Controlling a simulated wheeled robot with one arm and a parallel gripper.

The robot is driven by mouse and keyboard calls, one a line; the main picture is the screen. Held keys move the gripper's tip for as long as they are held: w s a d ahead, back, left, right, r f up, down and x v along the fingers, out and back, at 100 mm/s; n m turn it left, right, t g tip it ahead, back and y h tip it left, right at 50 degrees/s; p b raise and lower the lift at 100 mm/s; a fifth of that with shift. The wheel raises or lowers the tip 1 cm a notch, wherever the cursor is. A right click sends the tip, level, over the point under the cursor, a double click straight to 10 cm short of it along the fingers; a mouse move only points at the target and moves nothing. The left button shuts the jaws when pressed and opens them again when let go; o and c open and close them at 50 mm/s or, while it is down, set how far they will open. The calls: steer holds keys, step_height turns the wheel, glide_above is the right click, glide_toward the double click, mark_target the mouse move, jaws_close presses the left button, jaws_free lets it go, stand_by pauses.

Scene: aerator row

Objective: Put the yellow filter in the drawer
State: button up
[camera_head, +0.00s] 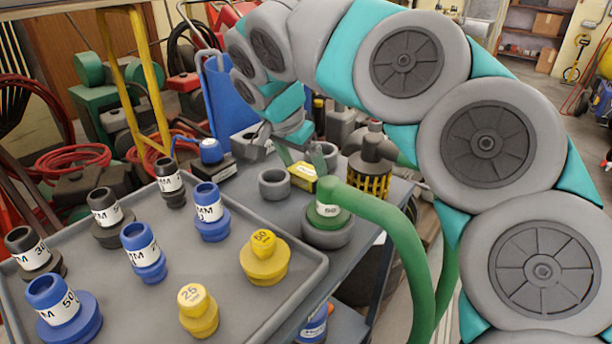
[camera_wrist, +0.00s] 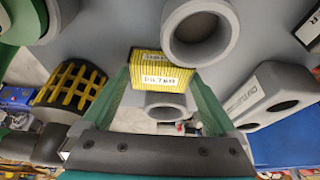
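The yellow filter (camera_head: 303,178) is a small box with a printed label, at the tip of my gripper (camera_head: 295,164) over the grey bench top. In the wrist view, the yellow filter (camera_wrist: 162,80) fills the space between the two green fingertips (camera_wrist: 163,76), and my gripper looks shut on it. Whether it still touches the bench is hard to tell. No drawer can be made out in either view.
Grey rings (camera_head: 274,184) stand beside the filter. A black and yellow strainer (camera_head: 370,176) and a green hose (camera_head: 405,240) are to its right. A grey tray (camera_head: 130,290) with several blue, black and yellow fittings fills the left front. A two-holed grey block (camera_wrist: 268,97) is near my gripper.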

steer(key=shift+r, duration=0.1)
steer(key=c, duration=0.7)
